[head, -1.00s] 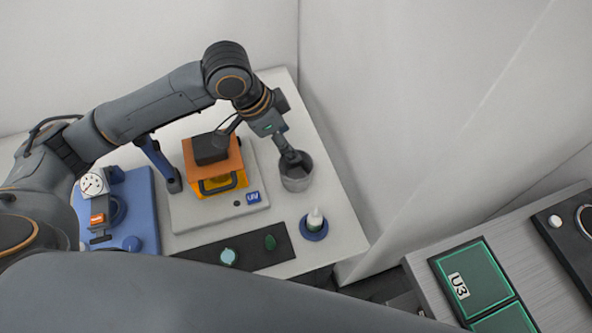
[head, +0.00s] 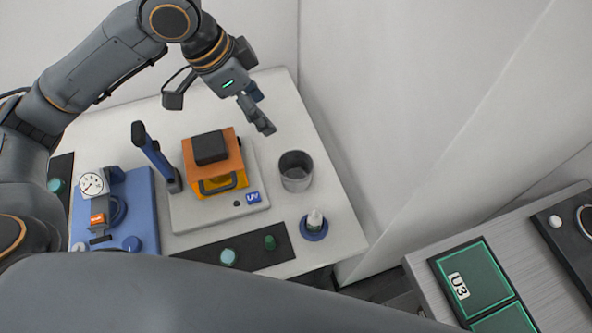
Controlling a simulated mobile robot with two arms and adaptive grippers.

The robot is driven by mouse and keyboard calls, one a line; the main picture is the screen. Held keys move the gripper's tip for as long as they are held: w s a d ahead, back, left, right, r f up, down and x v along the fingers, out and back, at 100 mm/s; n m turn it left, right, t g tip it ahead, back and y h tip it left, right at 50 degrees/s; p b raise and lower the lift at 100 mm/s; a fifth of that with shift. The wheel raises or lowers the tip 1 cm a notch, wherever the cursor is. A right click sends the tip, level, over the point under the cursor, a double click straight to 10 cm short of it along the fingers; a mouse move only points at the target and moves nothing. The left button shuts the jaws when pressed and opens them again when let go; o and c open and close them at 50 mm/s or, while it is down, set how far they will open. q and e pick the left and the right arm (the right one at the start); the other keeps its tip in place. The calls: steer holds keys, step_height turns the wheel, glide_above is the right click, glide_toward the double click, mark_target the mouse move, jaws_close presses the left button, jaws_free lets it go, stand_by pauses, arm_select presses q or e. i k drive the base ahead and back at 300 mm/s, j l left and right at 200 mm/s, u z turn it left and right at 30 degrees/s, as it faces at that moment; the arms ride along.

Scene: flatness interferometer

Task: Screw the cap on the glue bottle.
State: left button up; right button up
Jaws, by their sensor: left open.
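The glue bottle (head: 315,219) is small and white and stands upright on a round blue base (head: 313,233) near the table's right front corner. At this size I cannot tell whether its cap is on, and I cannot pick out a separate cap. My left gripper (head: 265,127) is open over the back right of the table, above and left of the grey cup and well behind the bottle. It appears empty. My right gripper is not in view.
A grey cup (head: 295,182) stands behind the bottle. An orange UV unit (head: 228,166) sits on a pale plate (head: 190,213). A blue dial-gauge stand (head: 143,205) is at left. A dark mat (head: 250,262) holds two green round pieces. A side bench (head: 540,258) is at right.

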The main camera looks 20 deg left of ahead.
mark_target(314, 218)
steer(key=k+l, duration=1.25)
